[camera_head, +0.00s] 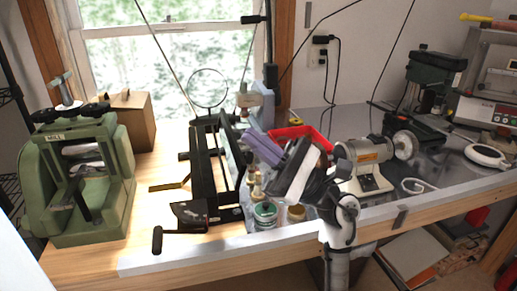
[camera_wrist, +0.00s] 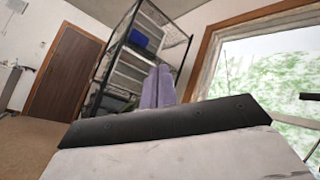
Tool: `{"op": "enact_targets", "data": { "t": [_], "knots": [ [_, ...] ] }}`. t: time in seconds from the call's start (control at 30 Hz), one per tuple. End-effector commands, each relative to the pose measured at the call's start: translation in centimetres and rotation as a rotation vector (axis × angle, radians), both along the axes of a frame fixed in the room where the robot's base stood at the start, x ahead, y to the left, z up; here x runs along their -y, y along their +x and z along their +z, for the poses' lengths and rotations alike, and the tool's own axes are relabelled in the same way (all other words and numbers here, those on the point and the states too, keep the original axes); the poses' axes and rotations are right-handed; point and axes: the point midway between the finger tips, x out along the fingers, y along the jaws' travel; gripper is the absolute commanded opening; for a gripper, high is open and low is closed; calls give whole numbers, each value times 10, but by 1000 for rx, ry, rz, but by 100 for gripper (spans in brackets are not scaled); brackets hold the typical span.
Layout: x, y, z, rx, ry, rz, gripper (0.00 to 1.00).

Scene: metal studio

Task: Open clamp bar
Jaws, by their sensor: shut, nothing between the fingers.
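A long black bench tool (camera_head: 196,160) stands on the worktop left of the middle in the head view. It has parallel black bars running front to back and a crank handle (camera_head: 158,240) at its near end. I cannot tell for sure which bar is the clamp bar, or whether it is raised. My gripper (camera_head: 250,138) has purple fingers, shut and empty. It is to the right of the black tool in the picture, with its fingers pointing up and left; I cannot tell if it touches anything. In the wrist view the shut fingers (camera_wrist: 159,82) point toward the room, with no tool visible.
A green mill (camera_head: 85,175) stands at left, a cardboard box (camera_head: 130,120) behind it. A red tray (camera_head: 300,135), a green-labelled jar (camera_head: 265,215) and a grinder (camera_head: 365,160) are close around my arm. The wrist view shows a wire shelf (camera_wrist: 140,55) and a door (camera_wrist: 65,75).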

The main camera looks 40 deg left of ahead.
Motion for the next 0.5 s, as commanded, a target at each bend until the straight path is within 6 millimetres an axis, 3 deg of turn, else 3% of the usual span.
{"op": "enact_targets", "data": {
  "t": [0.03,0.2,0.33,0.5],
  "knots": [
    [9,29,-24,115,-30,-174,0],
    [41,103,-94,485,-176,-580,0],
    [66,135,-131,664,-271,-719,0],
    [75,148,-147,749,-317,-770,0]
  ]
}}
